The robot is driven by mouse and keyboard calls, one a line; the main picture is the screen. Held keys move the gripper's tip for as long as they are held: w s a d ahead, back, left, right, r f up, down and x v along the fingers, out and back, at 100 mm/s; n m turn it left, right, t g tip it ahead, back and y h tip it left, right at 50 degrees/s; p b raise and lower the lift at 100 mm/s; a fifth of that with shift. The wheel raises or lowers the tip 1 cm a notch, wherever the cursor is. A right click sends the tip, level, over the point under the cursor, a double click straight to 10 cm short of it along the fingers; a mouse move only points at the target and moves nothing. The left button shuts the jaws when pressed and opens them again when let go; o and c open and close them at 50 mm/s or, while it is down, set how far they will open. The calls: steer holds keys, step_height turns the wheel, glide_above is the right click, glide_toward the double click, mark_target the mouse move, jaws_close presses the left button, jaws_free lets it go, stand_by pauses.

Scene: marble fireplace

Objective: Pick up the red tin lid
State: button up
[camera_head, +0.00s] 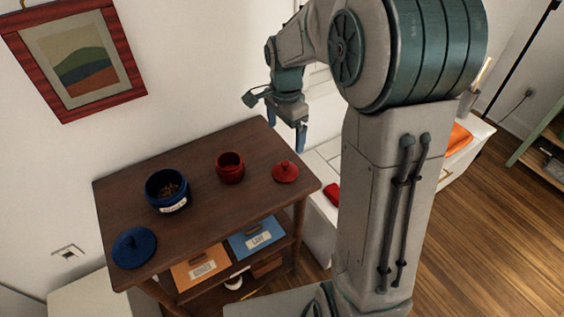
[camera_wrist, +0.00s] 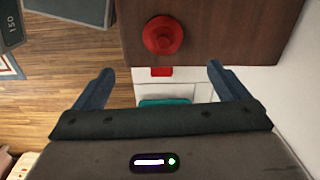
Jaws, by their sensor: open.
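The red tin lid (camera_head: 285,172) lies on the dark wooden table (camera_head: 130,193), near its right end. It is round with a small knob on top. In the wrist view the red lid (camera_wrist: 163,35) shows at the top centre, ahead of the fingers. My gripper (camera_head: 286,134) hangs above and behind the table's far right corner, fingers pointing down. In the wrist view my gripper (camera_wrist: 152,90) has its two blue fingers wide apart with nothing between them. It is clear of the lid.
A red tin (camera_head: 230,168) stands open left of the lid. A blue tin (camera_head: 168,190) with dark contents and a blue lid (camera_head: 134,248) are further left. A framed picture (camera_head: 77,60) hangs on the wall.

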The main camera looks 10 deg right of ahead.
mark_target(285, 163)
steer(key=shift+m, duration=0.4)
steer(key=f, duration=0.6)
steer(key=w+f, duration=0.1)
steer(key=f, duration=0.2)
steer(key=shift+f, duration=0.15)
steer(key=shift+d+f+p, duration=0.2)
steer(key=shift+f+p, duration=0.2)
steer(key=shift+f, duration=2.3)
steer(key=c, duration=1.1)
